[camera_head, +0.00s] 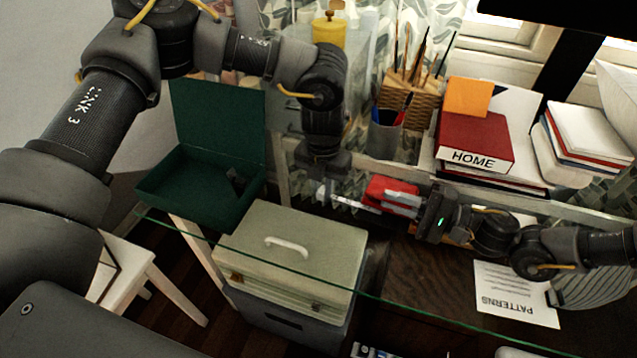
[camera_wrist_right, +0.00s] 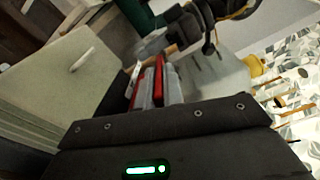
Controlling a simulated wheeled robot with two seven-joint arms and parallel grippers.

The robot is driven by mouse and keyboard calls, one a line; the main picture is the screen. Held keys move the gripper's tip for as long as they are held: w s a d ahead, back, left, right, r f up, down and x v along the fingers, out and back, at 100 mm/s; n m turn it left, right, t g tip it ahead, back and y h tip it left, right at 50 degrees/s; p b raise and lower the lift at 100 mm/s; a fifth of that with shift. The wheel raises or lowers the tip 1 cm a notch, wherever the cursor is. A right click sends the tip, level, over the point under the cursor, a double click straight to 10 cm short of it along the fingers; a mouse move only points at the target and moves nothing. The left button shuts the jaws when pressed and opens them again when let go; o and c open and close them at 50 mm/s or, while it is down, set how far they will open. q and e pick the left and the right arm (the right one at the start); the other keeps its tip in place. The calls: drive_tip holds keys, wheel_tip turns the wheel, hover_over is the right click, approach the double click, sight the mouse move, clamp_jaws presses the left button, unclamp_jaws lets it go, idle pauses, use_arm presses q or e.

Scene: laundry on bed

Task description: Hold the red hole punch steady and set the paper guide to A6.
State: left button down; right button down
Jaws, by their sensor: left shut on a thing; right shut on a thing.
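The red hole punch (camera_head: 388,192) sits on the glass desk near the middle of the head view. My right gripper (camera_head: 400,200) comes in from the right, its grey fingers shut on the punch's red body. In the right wrist view the red punch (camera_wrist_right: 158,77) shows between those fingers. A thin pale bar, apparently the paper guide (camera_head: 352,203), sticks out from the punch's left end. My left gripper (camera_head: 332,190) reaches down from above and is shut at this bar; its fingers partly hide it. It also shows in the right wrist view (camera_wrist_right: 155,46). Size marks are not readable.
An open green box (camera_head: 215,120) stands left, with a beige lidded case (camera_head: 290,250) below the glass edge. A pen cup (camera_head: 384,133), brush basket (camera_head: 410,103) and red HOME binder (camera_head: 474,140) stand behind. A PATTERNS sheet (camera_head: 515,292) lies front right.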

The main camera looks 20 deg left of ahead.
use_arm(q)
drive_tip(key=d, duration=0.4)
drive_tip(key=s+d, duration=0.1)
drive_tip(key=d, duration=0.1)
drive_tip(key=shift+d, duration=0.25)
drive_tip(key=c, duration=1.3)
unclamp_jaws()
drive_tip(key=a, duration=0.5)
drive_tip(key=w+a, duration=0.1)
drive_tip(key=a, duration=0.1)
drive_tip(key=shift+a, duration=0.4)
drive_tip(key=shift+s+a+r, duration=0.1)
drive_tip(key=shift+s+r, duration=0.05)
drive_tip(key=shift+r, duration=2.9)
drive_tip(key=shift+s+a+r, duration=0.1)
drive_tip(key=shift+r, duration=2.95)
drive_tip(key=shift+d, duration=0.1)
